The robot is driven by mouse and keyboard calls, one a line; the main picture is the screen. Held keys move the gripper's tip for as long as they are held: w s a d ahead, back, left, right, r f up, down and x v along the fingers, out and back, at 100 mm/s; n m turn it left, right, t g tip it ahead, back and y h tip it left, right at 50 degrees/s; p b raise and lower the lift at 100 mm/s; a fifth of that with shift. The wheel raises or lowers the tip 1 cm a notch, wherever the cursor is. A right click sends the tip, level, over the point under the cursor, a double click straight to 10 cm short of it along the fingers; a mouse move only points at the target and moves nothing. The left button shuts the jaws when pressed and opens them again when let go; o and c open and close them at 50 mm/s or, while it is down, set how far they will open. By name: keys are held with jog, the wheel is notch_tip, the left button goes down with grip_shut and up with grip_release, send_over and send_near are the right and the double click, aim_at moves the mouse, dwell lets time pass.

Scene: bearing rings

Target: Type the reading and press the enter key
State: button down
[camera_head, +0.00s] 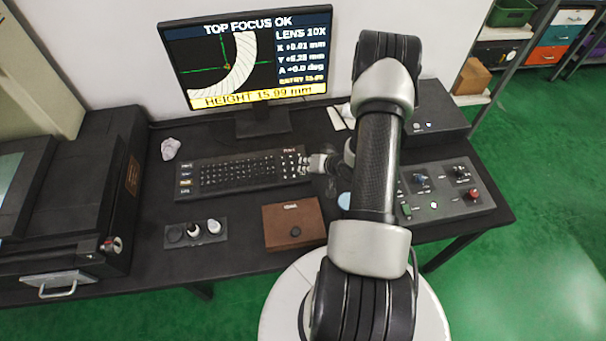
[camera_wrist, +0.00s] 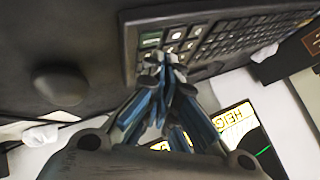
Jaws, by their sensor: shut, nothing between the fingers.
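The black keyboard (camera_head: 235,174) lies on the desk below the screen. My gripper (camera_head: 308,164) is at the keyboard's right end, over the number keys. In the wrist view my shut, empty fingertips (camera_wrist: 165,62) are at the keypad end of the keyboard (camera_wrist: 215,40). I cannot tell whether they touch a key. The fingers hide some keys, and the enter key is not clearly identifiable.
A brown case (camera_head: 293,226) and a small dark tray (camera_head: 181,244) lie in front of the keyboard. A control box (camera_head: 452,202) with a red button stands right, beyond my arm. A large dark machine (camera_head: 75,200) fills the desk's left end.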

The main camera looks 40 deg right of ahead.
dwell(0.3)
jog(key=shift+f, duration=0.4)
jog(key=shift+f+b, duration=0.35)
jog(key=shift+b, duration=0.15)
dwell(0.3)
dwell(0.3)
jog(key=shift+r+p, duration=0.7)
jog(key=shift+r, duration=0.05)
jog(key=shift+r+p, duration=2.05)
jog(key=shift+r, duration=0.45)
